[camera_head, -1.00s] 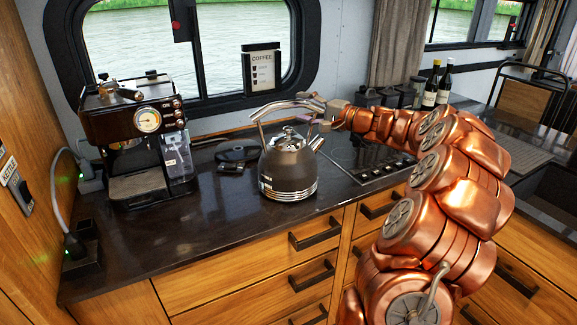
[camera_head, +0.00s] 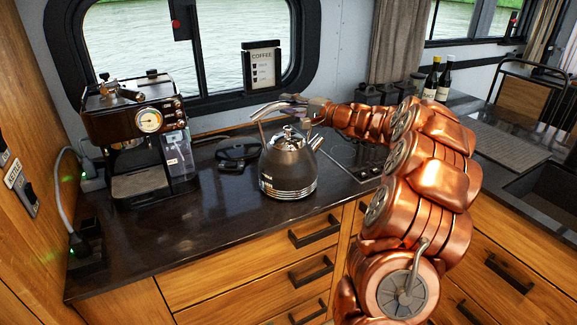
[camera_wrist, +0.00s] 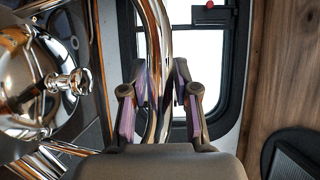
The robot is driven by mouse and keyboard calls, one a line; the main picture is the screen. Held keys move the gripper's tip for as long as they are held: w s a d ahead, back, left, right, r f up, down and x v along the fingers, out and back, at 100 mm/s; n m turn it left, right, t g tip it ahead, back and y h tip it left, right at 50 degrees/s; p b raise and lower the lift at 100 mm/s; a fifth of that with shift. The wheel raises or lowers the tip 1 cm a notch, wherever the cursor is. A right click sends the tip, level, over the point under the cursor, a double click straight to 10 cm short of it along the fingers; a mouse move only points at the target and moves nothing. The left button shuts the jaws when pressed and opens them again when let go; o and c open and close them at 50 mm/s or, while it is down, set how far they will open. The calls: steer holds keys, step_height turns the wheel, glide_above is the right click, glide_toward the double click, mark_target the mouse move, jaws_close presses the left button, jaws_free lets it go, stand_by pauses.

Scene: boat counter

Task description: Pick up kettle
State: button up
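The kettle (camera_head: 288,168), dark grey with a chrome base band, lid and spout, stands upright on the dark counter between the coffee machine and the hob. Its arched chrome handle rises over the lid. My gripper (camera_head: 303,108) is at the right part of the handle, above the spout. In the wrist view the handle (camera_wrist: 157,40) runs between the two purple-padded fingers of my gripper (camera_wrist: 161,88), and the shiny kettle body (camera_wrist: 30,75) is at the left. The fingers are partly spread, with a small gap visible on the handle's right side.
A coffee machine (camera_head: 140,135) stands left of the kettle. A dark flat object (camera_head: 240,150) lies behind it, and a hob (camera_head: 350,160) is to the right under my arm. Dark canisters (camera_head: 375,95) and bottles (camera_head: 437,80) stand at the back right.

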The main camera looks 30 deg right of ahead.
jaws_close()
steer(key=shift+r, duration=0.15)
stand_by(0.4)
